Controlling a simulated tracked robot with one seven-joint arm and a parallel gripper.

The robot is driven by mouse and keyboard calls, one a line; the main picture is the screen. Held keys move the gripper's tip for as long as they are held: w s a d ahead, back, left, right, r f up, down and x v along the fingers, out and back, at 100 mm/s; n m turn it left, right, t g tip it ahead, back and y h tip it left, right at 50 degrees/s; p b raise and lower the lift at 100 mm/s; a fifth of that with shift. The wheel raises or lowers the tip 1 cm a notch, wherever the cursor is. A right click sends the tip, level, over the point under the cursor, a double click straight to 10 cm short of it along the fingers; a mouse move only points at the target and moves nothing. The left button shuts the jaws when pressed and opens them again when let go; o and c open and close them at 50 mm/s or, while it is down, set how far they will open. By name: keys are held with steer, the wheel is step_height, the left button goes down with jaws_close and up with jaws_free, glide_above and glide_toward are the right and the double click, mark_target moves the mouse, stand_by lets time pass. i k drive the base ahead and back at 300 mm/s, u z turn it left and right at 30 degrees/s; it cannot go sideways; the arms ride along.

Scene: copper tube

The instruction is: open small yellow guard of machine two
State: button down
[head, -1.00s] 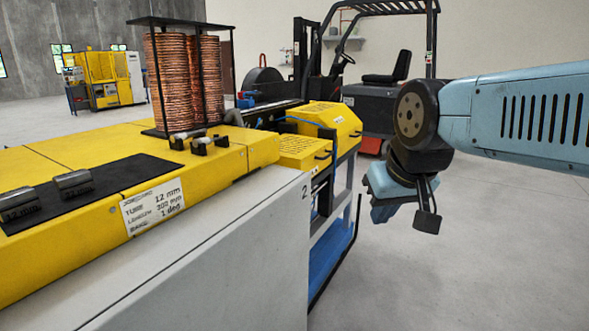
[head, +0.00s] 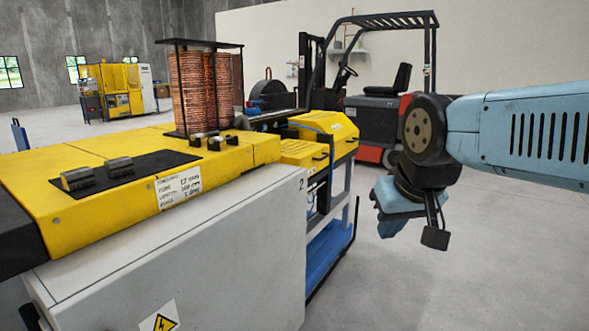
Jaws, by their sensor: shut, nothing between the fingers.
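Machine two stands at left, with a grey body (head: 190,250) marked "2" and a yellow top (head: 100,195). At its right end are two yellow guards with dark handles: a smaller, nearer one (head: 303,152) and a larger one (head: 325,124) behind it. Both look closed. My gripper (head: 396,226) hangs from my light blue arm, to the right of the guards in the picture and apart from them, over open floor. It is shut and empty; its fingertips are seen only partly.
A copper coil (head: 200,90) in a black frame stands behind the machine's top. A blue lower shelf (head: 325,252) lies below the guards. A forklift (head: 375,112) is parked behind. Another yellow machine (head: 118,92) stands far left. The floor at right is clear.

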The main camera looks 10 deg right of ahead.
mark_target(314, 157)
steer(key=z, duration=0.2)
steer(key=i, duration=0.8)
steer(key=u, duration=0.25)
steer(key=k, duration=0.7)
steer(key=z, duration=0.2)
steer(key=i, duration=1.25)
steer(key=z, duration=0.05)
